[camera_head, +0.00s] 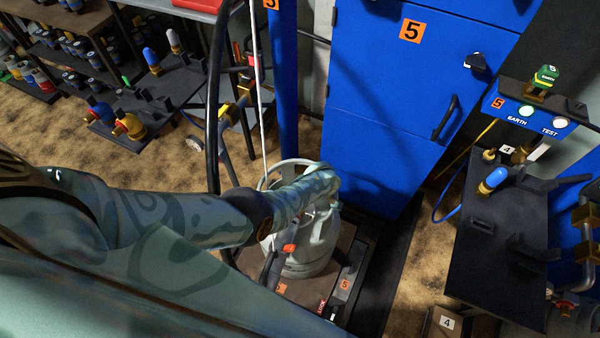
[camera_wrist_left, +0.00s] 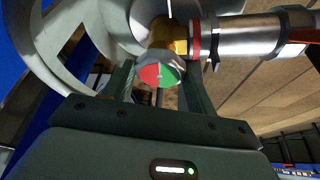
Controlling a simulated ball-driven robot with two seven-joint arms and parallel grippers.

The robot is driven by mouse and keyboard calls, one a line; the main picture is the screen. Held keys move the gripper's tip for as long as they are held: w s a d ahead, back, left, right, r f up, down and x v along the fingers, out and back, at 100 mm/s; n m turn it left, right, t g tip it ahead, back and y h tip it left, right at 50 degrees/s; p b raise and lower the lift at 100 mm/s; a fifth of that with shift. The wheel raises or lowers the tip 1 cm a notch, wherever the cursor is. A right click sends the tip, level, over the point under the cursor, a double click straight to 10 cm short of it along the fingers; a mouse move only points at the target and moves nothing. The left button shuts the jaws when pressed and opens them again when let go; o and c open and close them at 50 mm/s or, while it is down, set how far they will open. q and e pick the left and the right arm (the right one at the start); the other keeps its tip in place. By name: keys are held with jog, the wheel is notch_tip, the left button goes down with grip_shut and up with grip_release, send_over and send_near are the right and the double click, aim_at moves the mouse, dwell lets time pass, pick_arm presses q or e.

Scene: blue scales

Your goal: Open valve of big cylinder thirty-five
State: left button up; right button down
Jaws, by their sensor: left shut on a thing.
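The big cylinder (camera_head: 312,262) is pale grey and stands upright on a low platform, with an open collar around its top. I cannot read its number. My left arm comes in from the left and its hand covers the valve in the head view. In the left wrist view, the valve knob (camera_wrist_left: 151,78), half red and half green, sits between the fingers of my left gripper (camera_wrist_left: 160,84), which is shut on it. Behind the knob are a brass valve body (camera_wrist_left: 168,36) and a silver hose coupling (camera_wrist_left: 250,36) with a red ring. My right gripper is not in view.
A blue cabinet (camera_head: 385,100) marked 5 stands behind the cylinder. A dark bench (camera_head: 495,240) with EARTH and TEST lights above it is at the right. A shelf of small canisters (camera_head: 75,45) is at the far left. Hoses hang near my arm.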

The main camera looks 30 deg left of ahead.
pick_arm(q)
jog(key=shift+w+a+n, duration=0.1)
jog(key=shift+w+n, duration=0.05)
jog(key=shift+n, duration=0.55)
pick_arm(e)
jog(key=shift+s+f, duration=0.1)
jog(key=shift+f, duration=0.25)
pick_arm(q)
jog(key=shift+r+g+b, duration=0.1)
jog(key=shift+g+b, duration=0.2)
jog(key=shift+a, duration=0.1)
jog(key=o, duration=1)
jog(key=p+v, duration=1)
jog(key=v, duration=0.6)
jog(key=shift+d+p, duration=0.3)
jog(key=shift+p, duration=0.1)
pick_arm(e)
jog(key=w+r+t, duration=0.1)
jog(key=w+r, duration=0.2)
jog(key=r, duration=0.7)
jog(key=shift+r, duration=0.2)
